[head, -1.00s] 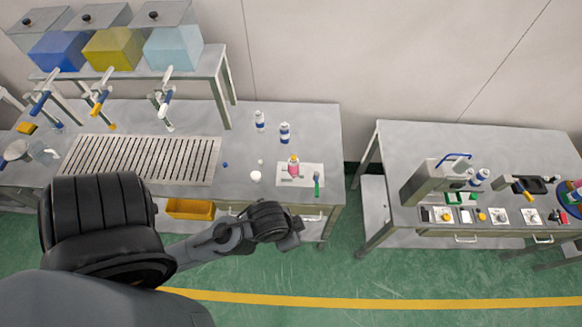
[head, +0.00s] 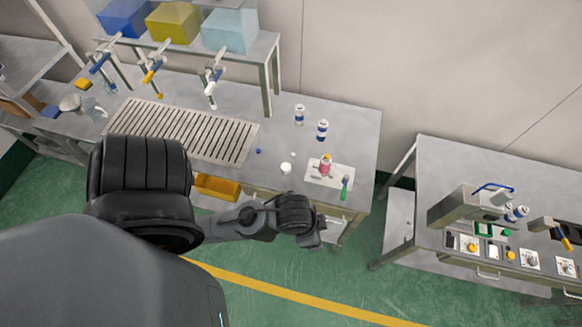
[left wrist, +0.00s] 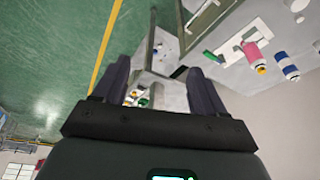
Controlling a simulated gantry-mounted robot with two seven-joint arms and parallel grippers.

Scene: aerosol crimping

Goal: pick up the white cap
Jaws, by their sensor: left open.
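A white round cap (head: 286,168) sits on the left workbench, left of a small white tray. A smaller white piece (head: 293,154) lies just behind it. In the left wrist view a white round piece (left wrist: 299,5) shows at the top right edge, partly cut off. My left gripper (head: 318,238) is in front of the bench's front edge, to the right of the cap and apart from it. In the left wrist view its two fingers (left wrist: 160,80) are spread with nothing between them. My right gripper is not in view.
The white tray (head: 342,181) holds a pink bottle (head: 325,166) and a green-handled tool (head: 345,187). Two blue-and-white cans (head: 322,131) stand behind. A small blue cap (head: 258,151) lies left. A slotted grate (head: 160,119) covers the bench's left part. A second bench (head: 460,165) stands right.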

